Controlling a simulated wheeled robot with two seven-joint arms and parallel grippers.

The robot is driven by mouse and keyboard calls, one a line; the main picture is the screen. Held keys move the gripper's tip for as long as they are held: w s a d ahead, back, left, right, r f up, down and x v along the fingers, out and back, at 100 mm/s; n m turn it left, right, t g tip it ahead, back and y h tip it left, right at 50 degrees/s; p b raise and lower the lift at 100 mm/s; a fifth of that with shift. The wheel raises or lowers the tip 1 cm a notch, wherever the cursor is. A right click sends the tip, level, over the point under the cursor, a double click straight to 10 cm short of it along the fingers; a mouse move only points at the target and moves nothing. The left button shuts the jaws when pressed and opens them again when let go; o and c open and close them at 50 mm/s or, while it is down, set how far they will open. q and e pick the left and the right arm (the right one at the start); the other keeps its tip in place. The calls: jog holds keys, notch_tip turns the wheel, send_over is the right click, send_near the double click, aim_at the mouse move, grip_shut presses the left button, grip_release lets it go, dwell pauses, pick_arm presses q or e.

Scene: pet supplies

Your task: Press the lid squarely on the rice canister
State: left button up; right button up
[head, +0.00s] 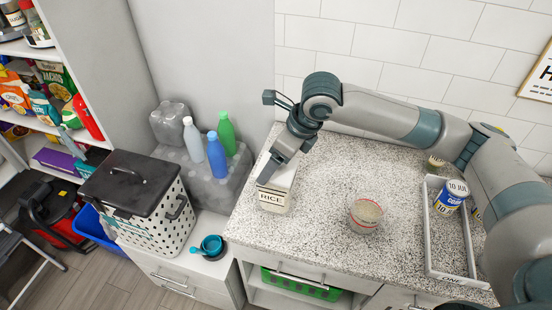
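The rice canister (272,203), a pale box with a dark RICE label, stands upright on the left part of the speckled counter. Its whitish top (287,178) looks like a lid in place, but my gripper partly covers it. I cannot tell whether the lid is level or fully seated. My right gripper (267,176) points down at the canister's top from above, at or very near it. Its fingers are seen too narrowly to show any gap. My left gripper is out of view.
A round glass jar (366,214) with a red band stands right of the canister. A white tray (436,258) with cans is at the right. A dotted bin (150,222) and bottles (216,155) are on the left. The counter front is mostly clear.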

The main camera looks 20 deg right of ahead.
dwell(0.4)
jog(key=o, duration=1.2)
jog(key=shift+r+p, duration=3.4)
jog(key=shift+r, duration=0.1)
jog(key=shift+c, duration=0.4)
grip_shut()
jog(key=shift+f+b, duration=0.95)
jog(key=shift+f, duration=0.95)
